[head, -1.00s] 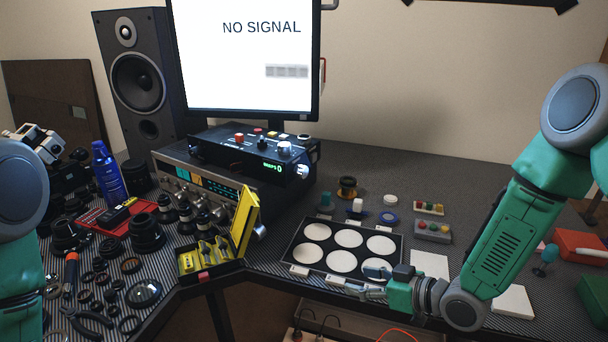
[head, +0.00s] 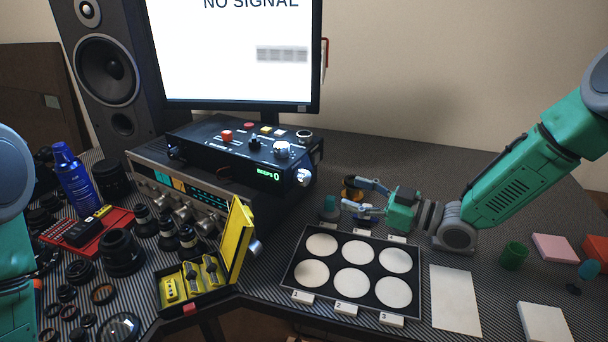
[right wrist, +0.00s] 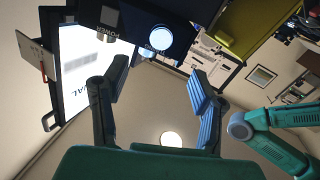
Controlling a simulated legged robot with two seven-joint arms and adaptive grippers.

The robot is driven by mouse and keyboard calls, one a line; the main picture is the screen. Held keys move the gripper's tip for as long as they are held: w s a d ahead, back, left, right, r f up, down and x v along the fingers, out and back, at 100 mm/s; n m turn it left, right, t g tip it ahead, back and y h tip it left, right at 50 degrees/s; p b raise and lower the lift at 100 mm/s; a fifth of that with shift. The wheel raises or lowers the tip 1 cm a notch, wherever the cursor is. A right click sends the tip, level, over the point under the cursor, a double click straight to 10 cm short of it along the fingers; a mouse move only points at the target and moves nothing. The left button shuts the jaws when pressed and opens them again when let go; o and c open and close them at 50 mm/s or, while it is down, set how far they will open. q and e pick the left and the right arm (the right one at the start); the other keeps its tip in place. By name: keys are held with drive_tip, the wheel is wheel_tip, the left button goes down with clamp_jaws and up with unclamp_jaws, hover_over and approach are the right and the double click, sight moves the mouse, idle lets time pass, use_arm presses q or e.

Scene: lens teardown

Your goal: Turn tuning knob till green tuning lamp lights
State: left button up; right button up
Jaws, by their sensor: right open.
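The silver receiver (head: 150,180) stands under a black box, its dial lit teal and orange. A row of silver knobs (head: 182,213) runs along its front. A larger silver knob (head: 255,247), possibly the tuning knob, shows at its right end, partly hidden by the yellow case lid. I cannot make out a lit green tuning lamp. My right gripper (head: 348,195) is open and empty behind the disc tray, right of the receiver and apart from it. In the right wrist view its fingers (right wrist: 158,92) are spread with nothing between them. My left gripper is out of view.
The black box (head: 225,157) carries knobs, buttons and a green "BEEPS 0" display. The open yellow case (head: 240,240) stands before the receiver's right end. The disc tray (head: 288,270) lies to its right. Lenses and a blue bottle (head: 72,178) crowd the left.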

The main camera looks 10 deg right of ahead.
sight(308, 179)
drive_tip(key=x, duration=1.2)
drive_tip(key=shift+a, duration=0.2)
drive_tip(key=c, duration=1.1)
